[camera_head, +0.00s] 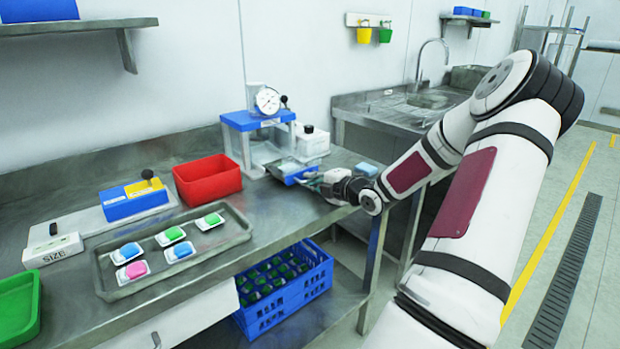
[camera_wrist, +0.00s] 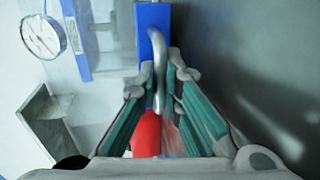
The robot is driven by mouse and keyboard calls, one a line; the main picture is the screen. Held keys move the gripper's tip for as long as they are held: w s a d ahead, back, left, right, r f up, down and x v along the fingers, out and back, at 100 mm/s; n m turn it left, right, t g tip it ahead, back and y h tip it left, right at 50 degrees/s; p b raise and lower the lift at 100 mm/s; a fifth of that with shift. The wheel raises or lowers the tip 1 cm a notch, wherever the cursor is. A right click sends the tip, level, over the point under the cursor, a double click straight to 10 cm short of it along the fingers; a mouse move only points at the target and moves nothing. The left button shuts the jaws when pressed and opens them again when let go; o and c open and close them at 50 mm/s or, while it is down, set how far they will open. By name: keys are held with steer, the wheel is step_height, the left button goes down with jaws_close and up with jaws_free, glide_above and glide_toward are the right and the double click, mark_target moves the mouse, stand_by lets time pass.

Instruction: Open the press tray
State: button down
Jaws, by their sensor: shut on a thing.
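The press (camera_head: 258,120) stands at the back of the steel bench, with a blue top, clear sides and a round dial gauge (camera_head: 268,101). Its blue tray (camera_head: 296,173) shows at the lower front, on the side facing my gripper (camera_head: 322,181). In the wrist view, the blue tray front (camera_wrist: 150,18) carries a curved metal handle (camera_wrist: 159,62). My gripper (camera_wrist: 160,78) has its green-lined fingers on either side of this handle and is shut on it. The gauge also shows in the wrist view (camera_wrist: 42,37). My gripper hides part of the tray front in the head view.
A red bin (camera_head: 208,180) stands left of the press, and a steel tray (camera_head: 225,247) with several coloured pieces lies at the front. A white box (camera_head: 313,141) stands behind the press's right side. A light blue block (camera_head: 366,169) lies near my wrist.

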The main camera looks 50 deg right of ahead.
steer(key=c, duration=2)
jaws_free()
steer(key=shift+s, duration=0.1)
steer(key=v, duration=1.1)
steer(key=shift+s+a+r, duration=0.1)
steer(key=shift+s+r, duration=0.1)
steer(key=shift+s, duration=0.15)
steer(key=shift+w, duration=0.1)
